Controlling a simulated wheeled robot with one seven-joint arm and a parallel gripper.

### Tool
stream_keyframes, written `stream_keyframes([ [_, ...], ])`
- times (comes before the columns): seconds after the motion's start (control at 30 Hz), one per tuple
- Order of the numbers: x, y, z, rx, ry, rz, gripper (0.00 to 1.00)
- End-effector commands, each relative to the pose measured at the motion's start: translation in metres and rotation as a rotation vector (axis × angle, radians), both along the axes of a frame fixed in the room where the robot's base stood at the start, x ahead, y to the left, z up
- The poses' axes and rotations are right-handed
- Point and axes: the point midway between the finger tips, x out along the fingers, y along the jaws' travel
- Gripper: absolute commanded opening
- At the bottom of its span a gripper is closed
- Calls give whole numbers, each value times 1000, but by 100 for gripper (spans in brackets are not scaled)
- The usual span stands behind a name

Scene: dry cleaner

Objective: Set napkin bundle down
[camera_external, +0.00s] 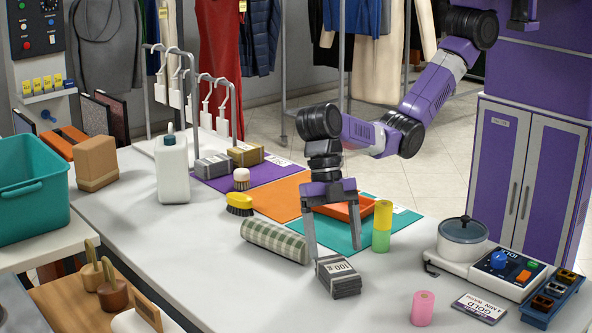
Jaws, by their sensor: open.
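A grey banded bundle marked 100 (338,277), which looks like the napkin bundle, rests on the white table (240,290) in front of the teal mat (343,241). My gripper (335,252) points down over the bundle's far end with its fingers spread open. The left fingertip is close to the bundle's upper left edge; I cannot tell whether either finger touches it. A similar grey bundle (213,166) and a tan bundle (246,155) sit on the purple mat (225,181). An orange mat (277,198) lies between the purple and teal mats.
A green checked roll (275,241) lies left of my gripper. A yellow-green cylinder (382,226) stands to its right, and an orange-red tray (344,211) lies behind. A pink roll (422,308) and a pot (462,230) are at right. The table's front left is clear.

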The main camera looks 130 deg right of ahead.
Motion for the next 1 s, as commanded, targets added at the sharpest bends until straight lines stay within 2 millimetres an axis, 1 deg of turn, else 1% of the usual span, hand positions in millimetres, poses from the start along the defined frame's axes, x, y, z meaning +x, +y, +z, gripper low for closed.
stream_keyframes([
  [0.03,0,-4,10,1,-3,-1,78],
  [0.1,-2,-8,22,1,-2,-1,78],
  [0.2,-4,-14,36,1,-2,-2,78],
  [0.33,-7,-18,47,1,-1,0,78],
  [0.53,-8,-20,52,0,1,-1,78],
  [0.9,-8,-20,52,1,0,-1,78],
  [1.0,-7,-16,49,17,-12,-19,78],
])
